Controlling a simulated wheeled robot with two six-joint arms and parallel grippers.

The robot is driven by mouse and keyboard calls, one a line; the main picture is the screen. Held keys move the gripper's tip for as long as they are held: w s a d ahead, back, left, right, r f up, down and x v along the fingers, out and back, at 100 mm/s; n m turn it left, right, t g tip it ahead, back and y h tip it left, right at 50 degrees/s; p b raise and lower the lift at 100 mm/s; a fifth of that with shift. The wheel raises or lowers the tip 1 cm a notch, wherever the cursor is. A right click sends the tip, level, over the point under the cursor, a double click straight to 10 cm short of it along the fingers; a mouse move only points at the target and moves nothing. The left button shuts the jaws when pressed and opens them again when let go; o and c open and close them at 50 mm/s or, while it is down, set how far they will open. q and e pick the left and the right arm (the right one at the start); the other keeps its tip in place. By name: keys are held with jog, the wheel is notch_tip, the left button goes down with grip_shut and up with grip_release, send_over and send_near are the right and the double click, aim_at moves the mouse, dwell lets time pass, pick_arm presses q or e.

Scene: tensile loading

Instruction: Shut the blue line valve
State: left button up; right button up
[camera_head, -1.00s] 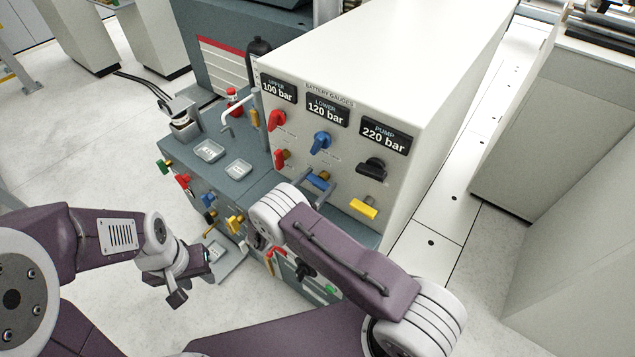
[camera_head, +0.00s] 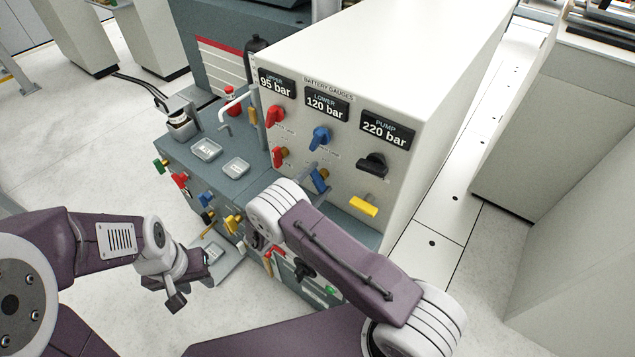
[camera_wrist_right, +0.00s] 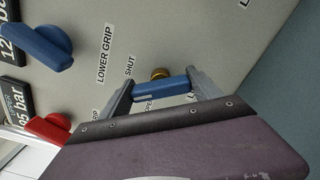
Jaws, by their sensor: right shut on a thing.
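The blue line valve has a blue bar handle (camera_head: 319,182) low on the white panel, below a blue knob. In the right wrist view this handle (camera_wrist_right: 162,91) sits between the two fingers of my right gripper (camera_wrist_right: 161,84), which is shut on it. A brass stem shows behind the handle. A SHUT label (camera_wrist_right: 130,65) is beside it; another label is partly covered. In the head view my right gripper (camera_head: 311,176) is largely hidden behind my arm. My left gripper (camera_head: 188,285) hangs low at the left, away from the valve; its jaw opening is unclear.
Blue (camera_head: 321,138), red (camera_head: 275,117) and black (camera_head: 372,164) knobs are on the panel, with a red handle (camera_head: 280,156) and a yellow handle (camera_head: 364,206) near the blue one. Gauges read 95, 120 and 220 bar. Two small trays (camera_head: 207,149) lie on the bench at left.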

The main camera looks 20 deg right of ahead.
jog(key=m, duration=0.2)
jog(key=m+b, duration=0.1)
jog(key=m, duration=0.1)
jog(key=m+b, duration=0.1)
jog(key=m, duration=0.1)
jog(key=shift+f, duration=0.25)
jog(key=shift+m, duration=0.4)
jog(key=o, duration=1.4)
jog(key=shift+r, duration=0.1)
jog(key=v, duration=0.9)
jog(key=shift+s, duration=0.1)
